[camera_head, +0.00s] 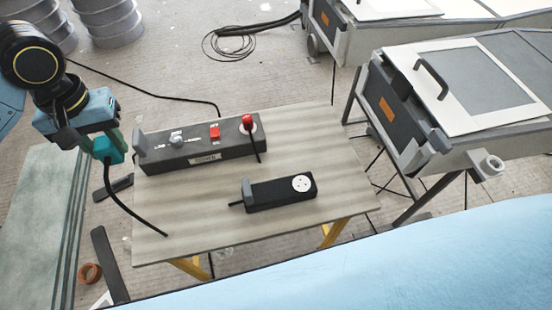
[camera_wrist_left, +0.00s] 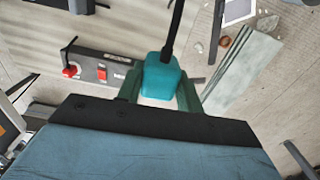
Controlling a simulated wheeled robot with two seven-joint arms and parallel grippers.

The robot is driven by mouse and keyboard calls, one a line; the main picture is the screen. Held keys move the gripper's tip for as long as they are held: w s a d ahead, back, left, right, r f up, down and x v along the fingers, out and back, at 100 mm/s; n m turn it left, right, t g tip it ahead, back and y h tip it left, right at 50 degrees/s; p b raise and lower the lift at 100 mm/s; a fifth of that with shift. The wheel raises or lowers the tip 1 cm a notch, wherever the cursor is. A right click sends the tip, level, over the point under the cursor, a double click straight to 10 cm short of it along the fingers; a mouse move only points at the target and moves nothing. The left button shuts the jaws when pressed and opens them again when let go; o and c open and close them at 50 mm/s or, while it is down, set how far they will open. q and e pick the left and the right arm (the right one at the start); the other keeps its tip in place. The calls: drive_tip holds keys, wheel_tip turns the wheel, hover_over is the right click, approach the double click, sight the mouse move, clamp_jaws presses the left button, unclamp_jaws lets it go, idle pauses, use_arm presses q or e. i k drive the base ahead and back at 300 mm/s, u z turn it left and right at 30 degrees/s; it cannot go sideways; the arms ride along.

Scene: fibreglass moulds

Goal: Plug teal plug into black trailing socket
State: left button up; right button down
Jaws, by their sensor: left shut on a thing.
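The teal plug (camera_head: 108,149) is held in my left gripper (camera_head: 103,142), off the left edge of the table, near the left end of the dark power box. In the left wrist view the plug (camera_wrist_left: 160,77) sits between the two green fingers of my left gripper (camera_wrist_left: 160,95). Its black cable hangs down and reaches the table top in the head view. The black trailing socket (camera_head: 268,193) lies on the table, with a round white outlet face at its right end that looks empty. My right gripper does not show.
A dark power box (camera_head: 200,149) with a red switch and a red plug stands at the back of the wooden table (camera_head: 330,170). A light blue surface (camera_head: 400,262) fills the near right. Grey machines (camera_head: 455,85) stand at the right. The table's front left is mostly clear.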

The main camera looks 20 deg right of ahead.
sight(281, 192)
drive_tip(key=u, duration=2.05)
drive_tip(key=k, duration=1.15)
drive_tip(key=z, duration=2)
drive_tip(key=i, duration=0.5)
drive_tip(key=z, duration=0.05)
